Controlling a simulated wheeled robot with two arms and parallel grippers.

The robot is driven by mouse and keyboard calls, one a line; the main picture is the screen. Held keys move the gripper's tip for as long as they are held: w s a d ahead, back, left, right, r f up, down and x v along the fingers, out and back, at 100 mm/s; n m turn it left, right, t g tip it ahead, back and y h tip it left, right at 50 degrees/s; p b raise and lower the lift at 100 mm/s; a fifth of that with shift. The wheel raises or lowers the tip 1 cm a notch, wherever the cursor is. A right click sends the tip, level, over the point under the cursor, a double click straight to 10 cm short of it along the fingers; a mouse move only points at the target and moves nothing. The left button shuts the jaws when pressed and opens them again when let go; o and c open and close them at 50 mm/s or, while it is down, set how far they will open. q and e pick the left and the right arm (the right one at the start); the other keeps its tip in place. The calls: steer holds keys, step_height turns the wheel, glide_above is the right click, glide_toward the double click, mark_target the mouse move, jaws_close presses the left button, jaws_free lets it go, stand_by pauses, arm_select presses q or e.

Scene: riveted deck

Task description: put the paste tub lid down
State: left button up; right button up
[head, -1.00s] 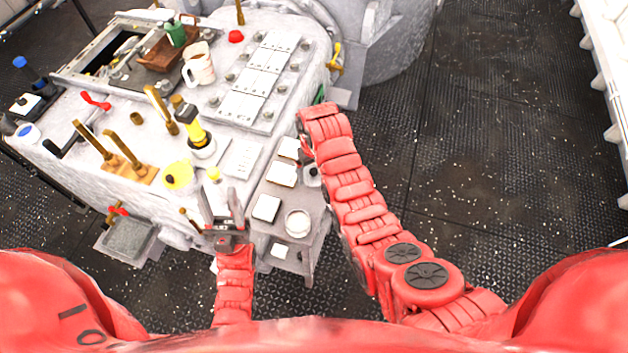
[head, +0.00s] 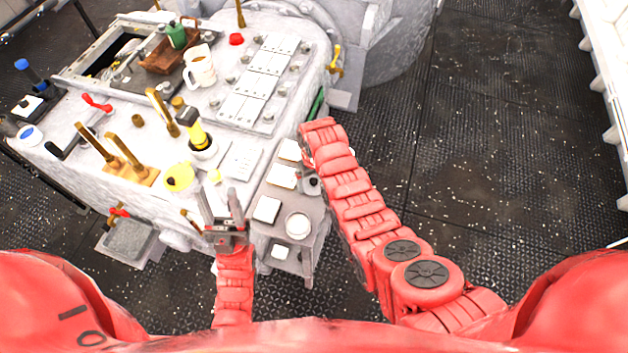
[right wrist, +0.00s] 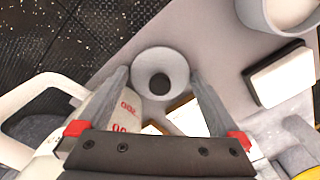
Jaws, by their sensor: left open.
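The paste tub lid (right wrist: 160,72), a round grey piece with a dark centre, sits between the fingertips of my right gripper (right wrist: 160,80) in the right wrist view. The fingers appear to touch it on both sides. In the head view the lid (head: 311,186) shows just below the end of my right arm, over the grey side shelf (head: 262,235); the gap beneath it cannot be judged. A grey tub with a white top (head: 298,226) stands on the shelf, also in the right wrist view (right wrist: 250,12). My left gripper (head: 221,203) is open and empty, left of the shelf.
White blocks (head: 266,210) share the shelf with the tub. The large grey machine top (head: 230,158) beside it holds a yellow-handled tool (head: 196,132), brass levers (head: 120,150), a mug (head: 200,70) and a wooden tray (head: 160,62). Open dark floor (head: 480,180) lies right.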

mark_target(314, 181)
steer(key=shift+r, duration=0.15)
steer(key=shift+r, duration=0.1)
step_height(314, 181, up, 6)
steer(key=shift+f+b, duration=0.1)
steer(key=shift+b, duration=0.75)
step_height(314, 181, up, 6)
steer(key=p, duration=0.3)
steer(key=shift+p, duration=0.4)
